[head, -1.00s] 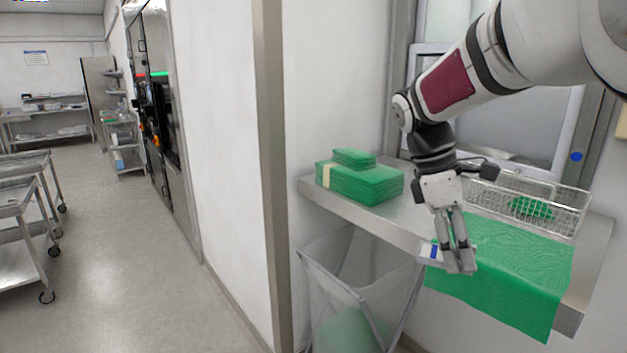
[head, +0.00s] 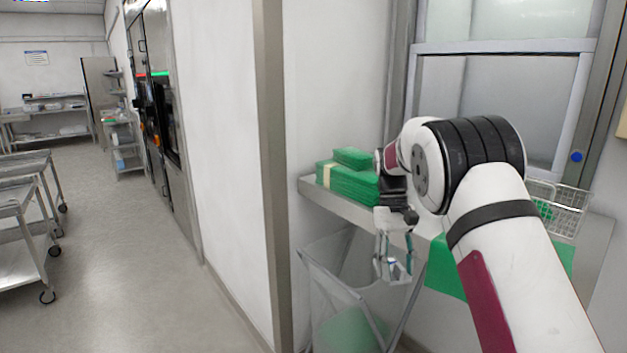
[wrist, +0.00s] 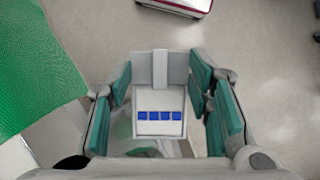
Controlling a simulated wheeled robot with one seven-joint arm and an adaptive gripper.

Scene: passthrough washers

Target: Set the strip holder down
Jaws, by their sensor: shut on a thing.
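The strip holder (wrist: 160,124) is a pale, flat piece with a grey upper part and a row of several blue squares. In the wrist view it sits between the two teal-padded fingers of my gripper (wrist: 159,88), which is shut on it. In the head view my gripper (head: 393,264) points down in front of the shelf's front edge, above the bin. The holder is too small there to make out clearly. The wrist view shows floor beyond the holder, and nothing is seen supporting it.
A steel shelf (head: 340,207) carries a stack of green folded cloths (head: 347,184). A green cloth (head: 446,278) hangs over its front, partly hidden by my arm. A wire basket (head: 568,212) stands at the right. A clear-sided bin (head: 330,275) stands below. The aisle at left is open.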

